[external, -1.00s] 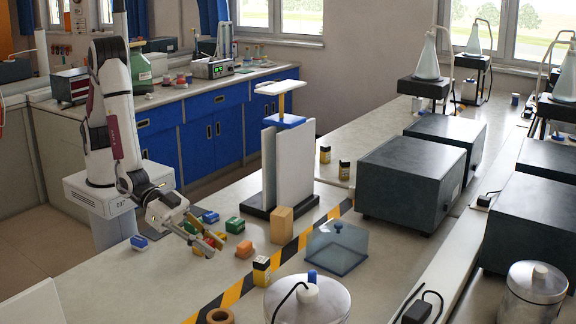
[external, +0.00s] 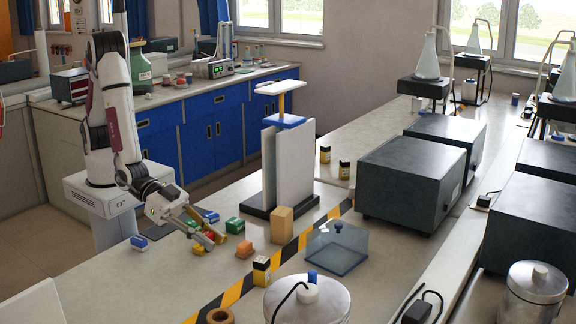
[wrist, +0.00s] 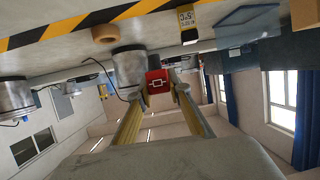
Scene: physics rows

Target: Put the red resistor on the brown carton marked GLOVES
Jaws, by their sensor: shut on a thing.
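The red resistor (wrist: 159,81) is a red block with a white resistor symbol, held between my fingertips in the wrist view. My gripper (wrist: 160,90) is shut on it. In the external view my gripper (external: 211,243) is low over the near bench among small coloured blocks, and its fingers mostly hide the red block. A plain brown carton (external: 281,225) stands upright to the right of my gripper, apart from it. No marking can be read on its visible faces. A brown surface at the wrist view's top right corner (wrist: 305,12) looks like this carton.
A yellow-black bottle (external: 262,270) and clear blue box (external: 337,247) stand right. A tall white-panelled stand (external: 290,165) rises behind the carton. Striped tape (external: 235,292) crosses the bench.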

